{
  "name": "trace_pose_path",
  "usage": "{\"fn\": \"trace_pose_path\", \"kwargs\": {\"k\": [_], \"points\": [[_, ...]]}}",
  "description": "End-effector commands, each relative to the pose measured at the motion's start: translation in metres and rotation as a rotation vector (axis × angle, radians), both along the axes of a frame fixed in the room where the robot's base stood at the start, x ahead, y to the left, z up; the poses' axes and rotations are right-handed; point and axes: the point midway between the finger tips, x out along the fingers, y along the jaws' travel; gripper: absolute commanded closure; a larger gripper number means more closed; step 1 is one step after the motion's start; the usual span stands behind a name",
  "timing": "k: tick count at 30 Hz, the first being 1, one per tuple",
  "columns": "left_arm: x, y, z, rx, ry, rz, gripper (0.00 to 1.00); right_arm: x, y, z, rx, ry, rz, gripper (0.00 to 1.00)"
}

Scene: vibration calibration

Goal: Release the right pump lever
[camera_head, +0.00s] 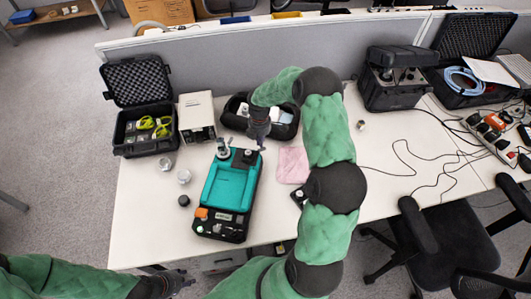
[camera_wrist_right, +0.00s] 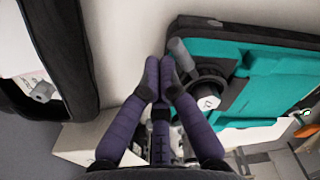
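The teal device in a black case (camera_head: 230,185) lies on the white table. In the right wrist view its teal panel (camera_wrist_right: 265,75) fills the upper right. A black round pump part with a white mark (camera_wrist_right: 208,98) stands at its corner, with a grey lever (camera_wrist_right: 181,54) sticking out. My right gripper (camera_head: 260,143) is over the device's far right corner. In the wrist view its purple fingers (camera_wrist_right: 160,80) are drawn together, tips close beside the lever; nothing shows held between them. Whether they touch the lever is unclear. My left gripper (camera_head: 180,281) is low at the left, off the table, fingers unclear.
A black tray (camera_head: 236,117) is just behind my right gripper. A white box (camera_head: 197,112) and an open black case (camera_head: 146,127) stand left of it. Small metal weights (camera_head: 184,176) and a pink cloth (camera_head: 293,165) lie beside the device. A grey partition (camera_head: 220,63) runs behind.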

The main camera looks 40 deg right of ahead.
Motion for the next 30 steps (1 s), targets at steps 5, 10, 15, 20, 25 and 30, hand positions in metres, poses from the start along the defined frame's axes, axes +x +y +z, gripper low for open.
{"fn": "trace_pose_path", "kwargs": {"k": [5,10,15,20,25,30], "points": [[0.0,0.0,-0.004,0.0,0.0,0.0,0.6,-0.012,-0.001,-0.001,0.0,0.001,-0.153,1.0],[0.0,0.0,-0.008,0.0,0.0,0.0,0.6,-0.021,0.001,-0.001,0.0,0.001,-0.301,1.0],[0.0,0.0,-0.012,0.0,0.0,0.0,0.6,-0.031,0.004,-0.001,0.0,0.0,-0.449,1.0],[0.0,0.0,-0.017,0.0,0.0,0.0,0.6,-0.04,0.007,-0.001,0.0,0.0,-0.587,1.0],[0.0,0.0,-0.014,0.0,0.0,0.0,0.6,-0.04,0.008,0.002,0.0,0.0,-0.602,1.0],[0.0,0.0,-0.005,0.0,0.0,0.0,0.6,-0.04,0.008,0.015,0.0,0.0,-0.601,1.0]]}}
